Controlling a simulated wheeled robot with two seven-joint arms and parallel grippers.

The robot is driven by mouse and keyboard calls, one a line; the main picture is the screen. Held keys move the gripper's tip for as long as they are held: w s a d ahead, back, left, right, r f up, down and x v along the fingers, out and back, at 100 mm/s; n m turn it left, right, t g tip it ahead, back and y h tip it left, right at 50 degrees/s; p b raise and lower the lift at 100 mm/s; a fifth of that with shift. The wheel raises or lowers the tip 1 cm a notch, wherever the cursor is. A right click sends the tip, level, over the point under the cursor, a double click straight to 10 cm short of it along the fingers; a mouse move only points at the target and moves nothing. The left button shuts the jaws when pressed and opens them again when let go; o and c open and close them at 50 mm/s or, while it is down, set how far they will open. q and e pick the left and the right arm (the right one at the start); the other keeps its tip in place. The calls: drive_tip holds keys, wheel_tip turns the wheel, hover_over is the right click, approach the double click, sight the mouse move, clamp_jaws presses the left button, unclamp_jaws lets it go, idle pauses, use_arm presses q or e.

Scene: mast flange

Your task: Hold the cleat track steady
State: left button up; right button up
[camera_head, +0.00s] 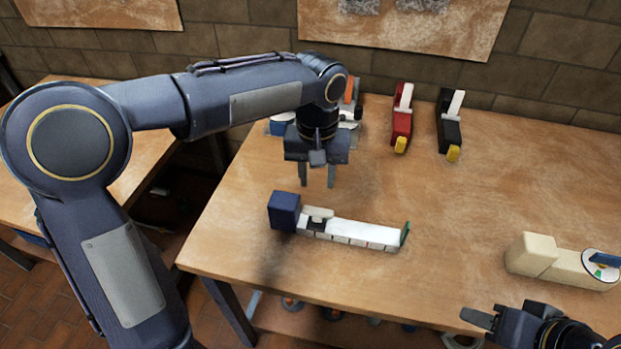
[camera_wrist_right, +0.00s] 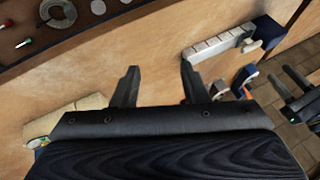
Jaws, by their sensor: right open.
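The cleat track (camera_head: 350,233) is a white segmented bar lying on the wooden table, with a dark blue block at its left end and a thin green piece at its right end. It also shows at the upper right of the right wrist view (camera_wrist_right: 222,43). My left gripper (camera_head: 317,185) points down above the table, behind the track's left half; its fingers are apart with nothing visible between them. My right gripper (camera_head: 472,316) is at the table's front edge, lower right. In the right wrist view (camera_wrist_right: 159,70) its fingers are apart and empty, away from the track.
A cream block with a round disc (camera_head: 560,262) lies at the right of the table. A red holder (camera_head: 402,122) and a black holder (camera_head: 449,132) stand at the back. More parts sit behind my left gripper, partly hidden. The table's middle right is clear.

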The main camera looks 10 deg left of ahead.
drive_tip(key=shift+w+f, duration=0.1)
drive_tip(key=shift+c, duration=0.5)
drive_tip(key=m+g+h, duration=0.4)
drive_tip(key=m+g, duration=0.2)
drive_tip(key=m, duration=2.8)
hover_over(409, 225)
wheel_tip(409, 225, down, 2)
drive_tip(key=shift+f, duration=3.9)
